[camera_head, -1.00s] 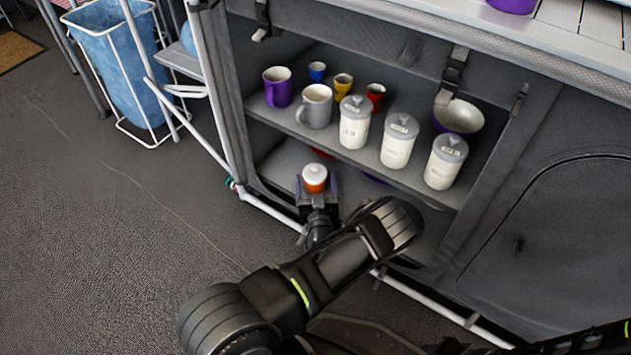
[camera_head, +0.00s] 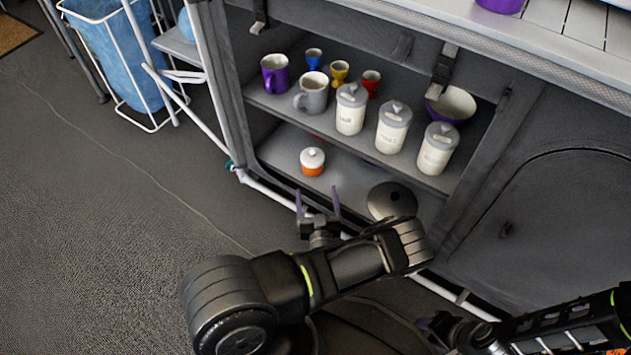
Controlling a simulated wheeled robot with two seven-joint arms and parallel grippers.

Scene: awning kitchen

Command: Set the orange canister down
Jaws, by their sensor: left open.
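The orange canister (camera_head: 312,168), small with a white lid, stands upright on the lower shelf (camera_head: 352,178) of the grey cabinet, near the shelf's front left. My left gripper (camera_head: 318,200) is open and empty just in front of the shelf, with its two purple fingers apart and pointing toward the canister without touching it. My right gripper (camera_head: 438,328) shows at the bottom right, low in front of the cabinet; its fingers are too dark and small to read.
The upper shelf holds a purple mug (camera_head: 275,74), a grey mug (camera_head: 312,94), several small cups, white canisters (camera_head: 351,110) and a bowl (camera_head: 452,104). A dark round object (camera_head: 391,201) is at the lower shelf's right. A white cabinet frame tube (camera_head: 270,191) runs along the bottom front.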

